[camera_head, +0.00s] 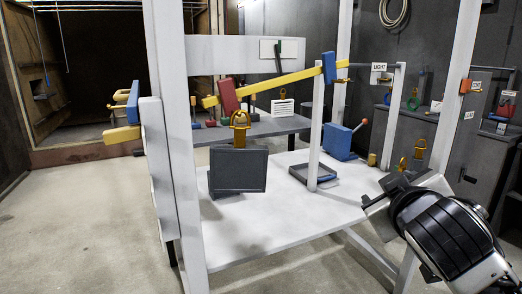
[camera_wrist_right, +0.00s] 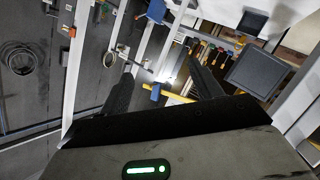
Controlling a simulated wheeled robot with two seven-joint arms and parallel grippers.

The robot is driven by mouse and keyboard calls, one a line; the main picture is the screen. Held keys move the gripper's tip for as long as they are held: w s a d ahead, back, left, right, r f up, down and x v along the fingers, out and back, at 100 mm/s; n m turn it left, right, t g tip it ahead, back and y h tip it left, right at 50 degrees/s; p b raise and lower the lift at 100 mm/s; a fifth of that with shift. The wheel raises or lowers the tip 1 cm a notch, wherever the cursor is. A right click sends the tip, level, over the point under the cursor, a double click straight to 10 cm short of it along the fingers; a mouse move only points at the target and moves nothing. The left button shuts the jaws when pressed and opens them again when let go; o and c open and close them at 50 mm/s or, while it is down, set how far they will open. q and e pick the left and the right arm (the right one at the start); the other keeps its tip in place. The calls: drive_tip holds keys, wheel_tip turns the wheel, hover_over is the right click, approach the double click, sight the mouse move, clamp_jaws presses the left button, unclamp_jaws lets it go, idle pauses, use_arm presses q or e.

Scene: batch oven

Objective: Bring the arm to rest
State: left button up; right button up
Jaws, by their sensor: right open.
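My right arm reaches in from the lower right in the head view. Its right gripper (camera_head: 388,192) is beside the right edge of the white table (camera_head: 290,222). In the right wrist view the two dark fingers of this gripper (camera_wrist_right: 160,74) stand apart, with nothing held between them. A yellow bar and a blue block (camera_wrist_right: 155,92) show in the background beyond the fingers. My left arm and gripper are not in view.
A dark grey panel (camera_head: 238,171) hangs beneath a yellow padlock (camera_head: 239,120). A blue box (camera_head: 338,141) is on the table. Floor (camera_head: 80,215) at left is clear.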

drive_tip(key=s+d+f+n+g+y, duration=0.1)
drive_tip(key=s+f+g, duration=0.1)
drive_tip(key=f, duration=1.1)
drive_tip(key=s+d+f+n+g+y, duration=0.1)
drive_tip(key=s+d+f+y, duration=0.1)
drive_tip(key=f, duration=1.1)
drive_tip(key=s+d+f+g+y, duration=0.1)
drive_tip(key=s+f+g+y, duration=0.1)
drive_tip(key=s+f, duration=1.45)
drive_tip(key=a+r+m, duration=0.1)
drive_tip(key=a+m, duration=0.3)
drive_tip(key=a, duration=0.6)
drive_tip(key=shift+m+t+y, duration=0.3)
